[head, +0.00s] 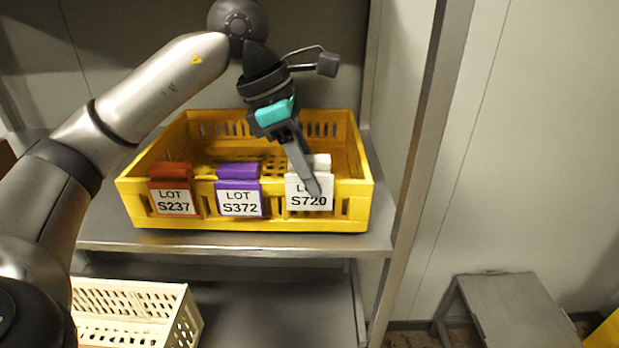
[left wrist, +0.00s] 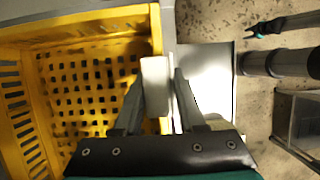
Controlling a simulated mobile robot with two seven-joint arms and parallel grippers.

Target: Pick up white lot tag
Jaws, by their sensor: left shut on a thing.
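The white lot tag (head: 309,199), marked S720, hangs over the front rim of the yellow crate (head: 270,219) at the right. My left gripper (head: 312,182) reaches down over the crate and is shut on the white tag at the rim. In the left wrist view the white tag (left wrist: 156,82) sits between the two fingers (left wrist: 158,88). One finger covers part of the label in the head view.
A red tag (head: 172,190) and a purple tag (head: 239,191) hang on the same rim to the left. The crate stands on a grey shelf (head: 230,240). A cream basket (head: 135,310) is on the level below. A metal post (head: 420,150) and a grey step (head: 515,310) are at the right.

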